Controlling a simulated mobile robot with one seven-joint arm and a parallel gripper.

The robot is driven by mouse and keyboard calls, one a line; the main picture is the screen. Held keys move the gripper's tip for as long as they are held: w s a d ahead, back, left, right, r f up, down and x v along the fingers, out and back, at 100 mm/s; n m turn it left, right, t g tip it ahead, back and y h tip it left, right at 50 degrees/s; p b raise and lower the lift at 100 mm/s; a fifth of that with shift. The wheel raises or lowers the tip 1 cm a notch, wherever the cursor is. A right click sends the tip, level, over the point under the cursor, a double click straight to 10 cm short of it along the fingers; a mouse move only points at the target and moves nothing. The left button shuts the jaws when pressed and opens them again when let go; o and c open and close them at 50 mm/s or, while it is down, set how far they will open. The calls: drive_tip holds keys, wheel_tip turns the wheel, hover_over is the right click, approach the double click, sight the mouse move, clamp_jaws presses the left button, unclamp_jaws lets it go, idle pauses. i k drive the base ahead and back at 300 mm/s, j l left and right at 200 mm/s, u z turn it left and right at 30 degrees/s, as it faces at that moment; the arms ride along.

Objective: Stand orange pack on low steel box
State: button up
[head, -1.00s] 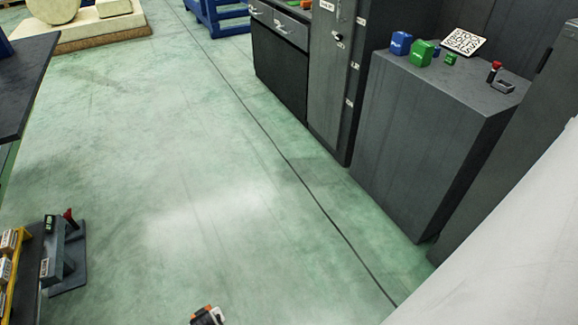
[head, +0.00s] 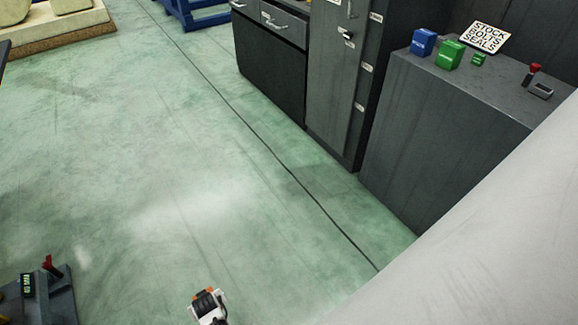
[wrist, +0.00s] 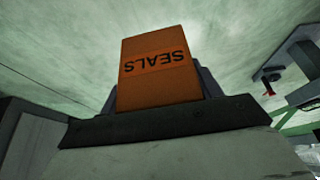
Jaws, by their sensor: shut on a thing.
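The orange pack (wrist: 157,62), lettered SEALS, fills the middle of the wrist view, with its lettering upside down there. My gripper (wrist: 160,95) is shut on it. In the head view my gripper (head: 208,303) is at the bottom edge, with a small orange part of the pack (head: 203,294) showing. The low grey steel box (head: 450,110) stands at the right, well away from my gripper. On its top are a blue pack (head: 423,42), a green pack (head: 449,54), a smaller green piece (head: 478,59) and a STOCK BOLTS SEALS sign (head: 485,37).
A red-topped grey fixture (head: 540,88) sits on the box's right side. A tall grey cabinet (head: 340,100) and a drawer unit (head: 270,60) stand left of the box. A dark stand with a red lever (head: 48,290) is at lower left. The green floor between is clear.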

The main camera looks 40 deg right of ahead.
sight(506, 92)
drive_tip(key=z, duration=1.1)
